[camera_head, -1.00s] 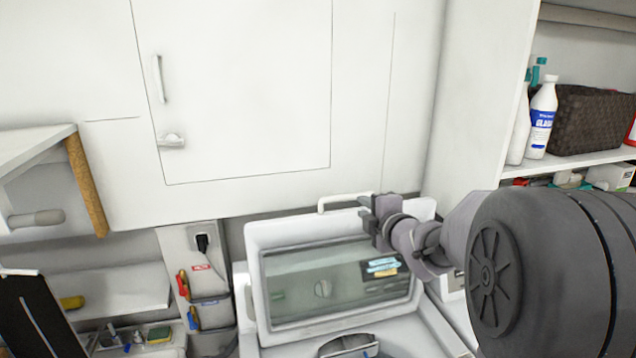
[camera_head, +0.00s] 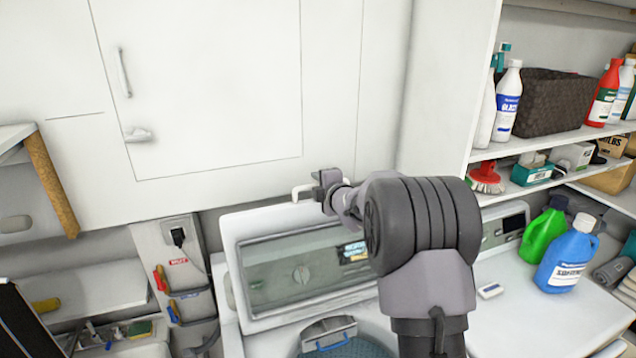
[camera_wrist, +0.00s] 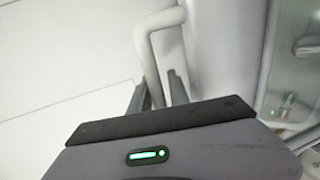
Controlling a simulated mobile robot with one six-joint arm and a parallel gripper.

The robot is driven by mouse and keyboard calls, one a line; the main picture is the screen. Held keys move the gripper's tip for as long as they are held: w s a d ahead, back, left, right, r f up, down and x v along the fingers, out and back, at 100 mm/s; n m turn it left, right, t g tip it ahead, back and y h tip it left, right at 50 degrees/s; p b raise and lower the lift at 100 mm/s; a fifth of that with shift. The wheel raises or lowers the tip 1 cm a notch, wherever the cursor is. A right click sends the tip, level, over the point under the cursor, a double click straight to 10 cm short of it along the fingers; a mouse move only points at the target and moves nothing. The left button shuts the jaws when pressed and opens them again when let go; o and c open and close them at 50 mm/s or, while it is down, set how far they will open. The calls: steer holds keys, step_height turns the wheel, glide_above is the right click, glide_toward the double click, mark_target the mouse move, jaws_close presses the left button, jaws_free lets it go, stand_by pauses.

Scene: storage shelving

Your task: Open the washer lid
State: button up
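The white washer lid (camera_head: 228,262) with its tinted window stands raised, leaning back near the wall cabinet. Its white handle (camera_head: 301,190) is at the top edge; the wrist view shows the handle (camera_wrist: 150,62) up close. My gripper (camera_head: 322,190) is at the handle, its right part covered by my arm in the head view. In the wrist view, the two fingers of my gripper (camera_wrist: 160,92) are apart, with a leg of the handle between them, close to the left finger; a gap shows beside the right finger. The washer opening (camera_head: 330,328) shows below the lid.
A white cabinet (camera_head: 215,80) rises right behind the lid. Shelves at the right hold bottles and a dark basket (camera_head: 540,105). A green jug (camera_head: 543,235) and a blue jug (camera_head: 568,258) stand on the white surface right of my arm.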

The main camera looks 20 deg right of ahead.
jaws_close()
stand_by(1.3)
